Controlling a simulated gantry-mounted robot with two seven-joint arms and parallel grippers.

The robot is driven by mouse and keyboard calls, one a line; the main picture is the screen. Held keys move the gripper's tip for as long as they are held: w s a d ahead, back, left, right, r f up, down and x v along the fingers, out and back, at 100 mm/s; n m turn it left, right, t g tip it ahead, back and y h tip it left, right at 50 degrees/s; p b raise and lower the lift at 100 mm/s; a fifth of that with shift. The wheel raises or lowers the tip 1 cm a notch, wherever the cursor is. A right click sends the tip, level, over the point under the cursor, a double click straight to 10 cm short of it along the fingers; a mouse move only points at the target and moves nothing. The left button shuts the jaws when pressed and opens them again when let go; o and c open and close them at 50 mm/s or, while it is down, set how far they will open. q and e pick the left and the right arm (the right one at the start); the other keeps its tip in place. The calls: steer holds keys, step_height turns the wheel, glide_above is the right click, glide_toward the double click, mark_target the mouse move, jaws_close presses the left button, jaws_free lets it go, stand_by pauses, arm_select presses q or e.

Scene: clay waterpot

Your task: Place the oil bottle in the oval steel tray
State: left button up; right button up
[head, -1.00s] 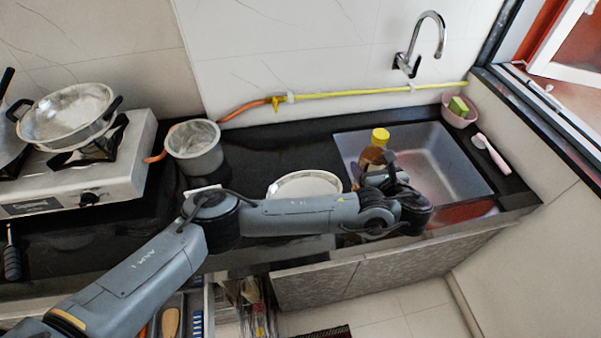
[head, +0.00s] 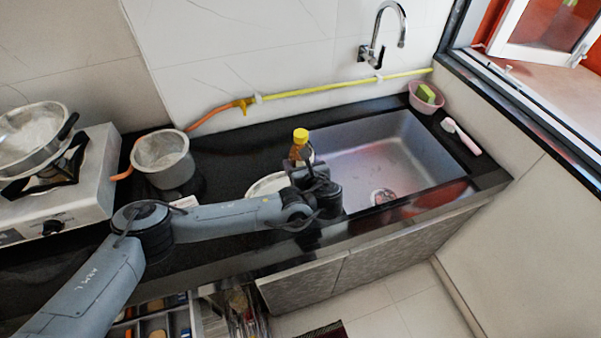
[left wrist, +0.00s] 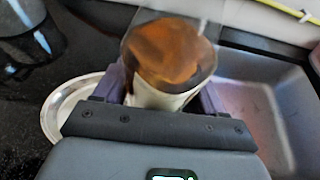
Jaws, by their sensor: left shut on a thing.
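The oil bottle (head: 301,137), brown with a yellow cap, shows above my left gripper (head: 303,170) near the left edge of the sink. In the left wrist view, the bottle (left wrist: 168,50) is between the two fingers of my left gripper (left wrist: 163,92), which is shut on it. The oval steel tray (head: 262,185) lies on the black counter just left of the bottle, partly hidden by my left arm. Its rim also shows in the left wrist view (left wrist: 55,108), left of the bottle. How high the bottle is above the counter is unclear. My right gripper is not in view.
The sink (head: 400,150) is at the right, with a faucet (head: 383,35) behind it. A steel pot (head: 163,160) stands left of the tray, beside the stove (head: 75,190). A pink bowl (head: 426,97) with a sponge sits at the back right corner.

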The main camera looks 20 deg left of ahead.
arm_select(q)
steer(key=shift+f+b, duration=0.5)
steer(key=shift+f, duration=1.5)
steer(key=o, duration=1.5)
steer(key=shift+c, duration=0.2)
